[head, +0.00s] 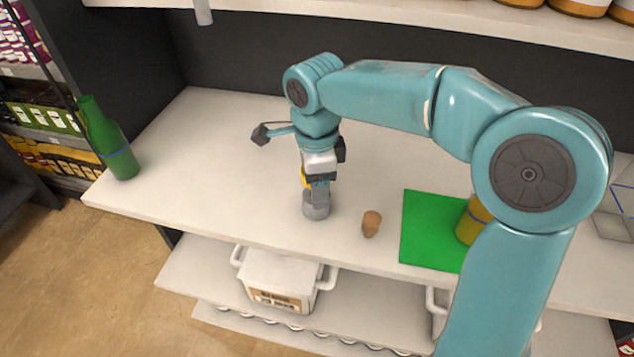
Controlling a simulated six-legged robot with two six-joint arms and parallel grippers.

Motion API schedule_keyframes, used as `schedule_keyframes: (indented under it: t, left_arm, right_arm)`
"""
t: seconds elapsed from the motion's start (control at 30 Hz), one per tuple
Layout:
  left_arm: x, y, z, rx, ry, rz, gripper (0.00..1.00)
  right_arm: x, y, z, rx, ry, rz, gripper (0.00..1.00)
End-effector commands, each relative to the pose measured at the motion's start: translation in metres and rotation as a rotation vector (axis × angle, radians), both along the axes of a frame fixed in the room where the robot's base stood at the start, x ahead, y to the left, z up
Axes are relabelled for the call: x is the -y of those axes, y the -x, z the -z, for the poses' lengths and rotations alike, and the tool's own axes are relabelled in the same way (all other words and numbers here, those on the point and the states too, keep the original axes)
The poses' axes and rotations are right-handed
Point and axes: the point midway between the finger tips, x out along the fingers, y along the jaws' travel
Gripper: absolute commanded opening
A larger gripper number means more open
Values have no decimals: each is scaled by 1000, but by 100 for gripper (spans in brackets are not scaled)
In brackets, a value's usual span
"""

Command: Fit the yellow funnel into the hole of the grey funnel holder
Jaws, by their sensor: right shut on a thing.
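My right gripper (318,184) points down over the white shelf top and is shut on the yellow funnel. Only a small part of the yellow funnel (306,178) shows, at the left side of the fingers. The grey funnel holder (316,209) stands upright on the shelf directly below the gripper. The fingers hide the holder's hole and the funnel's lower end, so I cannot tell whether the funnel is inside the hole or above it. My left gripper is not in view.
A small brown object (371,223) sits right of the holder. Further right, a green mat (425,232) bears a yellow-brown container (470,222), partly behind my arm. A green bottle (107,140) stands at the left edge. The shelf (220,180) between bottle and holder is clear.

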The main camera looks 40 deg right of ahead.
Motion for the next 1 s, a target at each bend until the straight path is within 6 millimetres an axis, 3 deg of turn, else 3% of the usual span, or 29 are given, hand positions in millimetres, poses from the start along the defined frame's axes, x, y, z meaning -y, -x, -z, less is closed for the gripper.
schedule_keyframes:
  t: [0.03, 0.43, 0.47, 0.53, 0.87, 1.0]
  left_arm:
    - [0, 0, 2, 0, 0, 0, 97]
    - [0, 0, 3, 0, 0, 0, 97]
    - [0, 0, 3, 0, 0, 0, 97]
    - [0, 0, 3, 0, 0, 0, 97]
    - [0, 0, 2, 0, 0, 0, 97]
    - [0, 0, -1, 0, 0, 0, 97]
  right_arm:
    - [-1, 3, 8, -19, 0, -2, 31]
    - [-2, 3, 11, -25, -1, -1, 31]
    - [-1, 3, 11, -25, -1, -1, 70]
    - [-2, 3, 11, -25, -1, 0, 90]
    - [-1, 2, 5, -17, 0, -1, 90]
    - [-1, 1, -12, -13, -1, -1, 90]
